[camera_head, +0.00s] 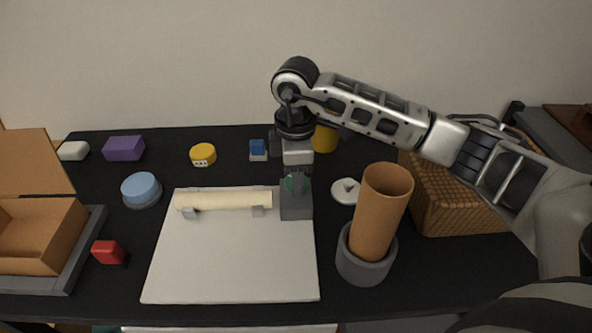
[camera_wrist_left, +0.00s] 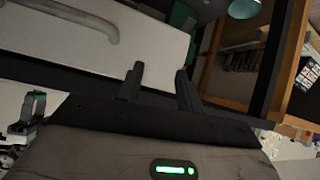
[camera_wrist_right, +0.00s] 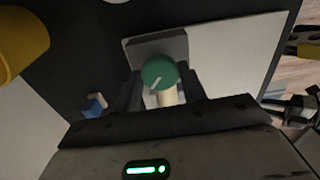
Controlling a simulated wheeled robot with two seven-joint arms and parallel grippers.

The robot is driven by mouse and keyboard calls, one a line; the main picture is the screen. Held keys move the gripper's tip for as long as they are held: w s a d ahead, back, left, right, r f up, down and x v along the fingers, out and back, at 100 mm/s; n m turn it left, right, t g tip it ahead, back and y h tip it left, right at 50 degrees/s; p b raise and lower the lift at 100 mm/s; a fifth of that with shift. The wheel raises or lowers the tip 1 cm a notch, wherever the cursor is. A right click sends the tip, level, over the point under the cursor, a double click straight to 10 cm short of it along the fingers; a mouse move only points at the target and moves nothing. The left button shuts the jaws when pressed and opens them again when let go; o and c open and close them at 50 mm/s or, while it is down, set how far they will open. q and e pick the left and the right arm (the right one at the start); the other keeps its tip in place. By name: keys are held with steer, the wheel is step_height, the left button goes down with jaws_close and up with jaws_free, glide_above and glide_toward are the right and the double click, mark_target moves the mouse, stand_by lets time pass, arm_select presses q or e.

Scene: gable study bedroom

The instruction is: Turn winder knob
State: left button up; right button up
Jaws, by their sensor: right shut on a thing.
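The winder is a white board (camera_head: 235,255) with a cream roller (camera_head: 225,200) held in grey brackets along its far edge. A grey block (camera_head: 297,207) stands at the roller's right end. The green winder knob (camera_wrist_right: 159,73) has a white pointer line and sits between the fingers of my right gripper (camera_wrist_right: 162,88). In the head view the right gripper (camera_head: 296,180) comes down over the block, and only a little of the green knob shows. My left gripper (camera_wrist_left: 158,75) is open and empty, facing a pale drawer-like front with a handle; it is outside the head view.
A brown tube in a grey cup (camera_head: 365,258) and a white lidded piece (camera_head: 345,190) stand right of the board. A woven basket (camera_head: 450,195) is under my right arm. A cardboard box (camera_head: 40,235), a red block (camera_head: 108,252) and a blue round tin (camera_head: 141,189) are left.

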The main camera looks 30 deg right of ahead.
steer(key=shift+w+r, duration=0.15)
stand_by(0.3)
steer(key=o, duration=1)
steer(key=shift+c, duration=0.2)
step_height(320, 180, up, 16)
steer(key=p, duration=0.1)
